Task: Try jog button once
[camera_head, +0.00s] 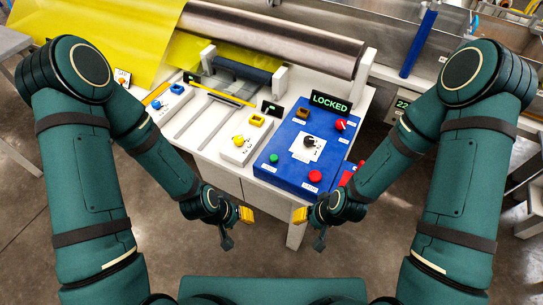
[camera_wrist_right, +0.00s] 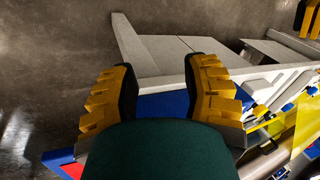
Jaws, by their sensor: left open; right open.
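A blue control panel (camera_head: 275,158) lies on the white bench. It carries a green button (camera_head: 273,158), a red mushroom button (camera_head: 315,176), a black knob (camera_head: 309,142) on a white plate and a red knob (camera_head: 341,125). Its labels are too small to read, so I cannot tell which button is jog. A "LOCKED" display (camera_head: 330,103) stands at its back. My left gripper (camera_head: 236,226) is open and empty in front of the bench. My right gripper (camera_head: 309,229) is open and empty near the panel's front edge; its spread fingers (camera_wrist_right: 160,65) show in the right wrist view.
Left of the panel is a white box with a yellow button (camera_head: 239,140). A blue button (camera_head: 177,89) sits farther left. A large metal roller (camera_head: 270,37) and yellow sheet (camera_head: 110,30) are behind. A red object (camera_head: 347,178) is at the panel's right edge. The floor in front is clear.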

